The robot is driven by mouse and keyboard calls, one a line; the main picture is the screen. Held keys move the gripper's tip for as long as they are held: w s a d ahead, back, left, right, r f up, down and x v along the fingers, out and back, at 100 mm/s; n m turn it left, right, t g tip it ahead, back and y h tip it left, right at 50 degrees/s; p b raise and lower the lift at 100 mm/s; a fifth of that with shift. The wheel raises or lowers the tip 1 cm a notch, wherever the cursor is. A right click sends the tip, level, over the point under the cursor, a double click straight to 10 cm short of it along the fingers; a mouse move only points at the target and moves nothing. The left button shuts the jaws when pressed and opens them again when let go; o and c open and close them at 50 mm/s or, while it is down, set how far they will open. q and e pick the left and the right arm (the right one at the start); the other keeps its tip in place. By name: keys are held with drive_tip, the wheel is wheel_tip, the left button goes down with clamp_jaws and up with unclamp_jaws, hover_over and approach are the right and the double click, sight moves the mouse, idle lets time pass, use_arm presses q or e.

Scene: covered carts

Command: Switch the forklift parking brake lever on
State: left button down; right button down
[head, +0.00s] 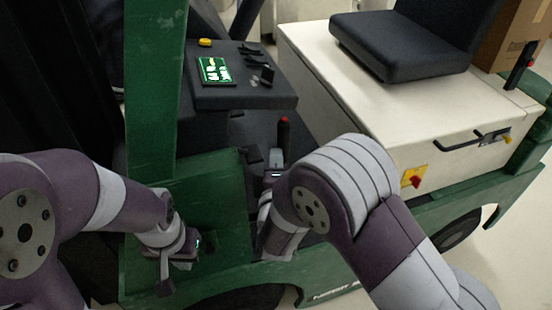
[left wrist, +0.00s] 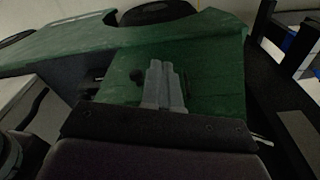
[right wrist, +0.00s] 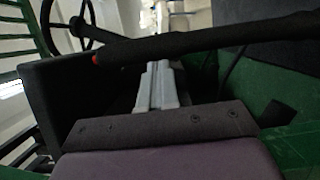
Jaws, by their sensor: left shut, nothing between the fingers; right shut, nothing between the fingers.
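The dark lever with a red tip (head: 284,132) stands upright beside the console, behind the green side panel. In the right wrist view a long dark bar (right wrist: 210,42) with a red spot at its left end crosses the picture, probably this lever. My right gripper (head: 276,157) is shut and empty, close beside the lever. In the right wrist view its fingertips (right wrist: 157,66) reach the bar's lower edge; I cannot tell whether they touch. My left gripper (head: 166,286) is shut and empty, low in front of the green panel; its fingers (left wrist: 160,66) point along green bodywork.
The console (head: 240,92) with a lit display is above the lever. A green post (head: 153,90) stands at the left.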

drive_tip(key=w+d+f+m+g, duration=0.1)
drive_tip(key=w+d+m, duration=0.1)
drive_tip(key=d, duration=0.5)
drive_tip(key=w+d+f+m+b, duration=0.1)
drive_tip(key=w+d+m, duration=0.1)
drive_tip(key=d, duration=0.5)
drive_tip(key=shift+w+d+f+m+g+y, duration=0.15)
drive_tip(key=shift+m+g+y, duration=0.2)
drive_tip(key=shift+m, duration=0.35)
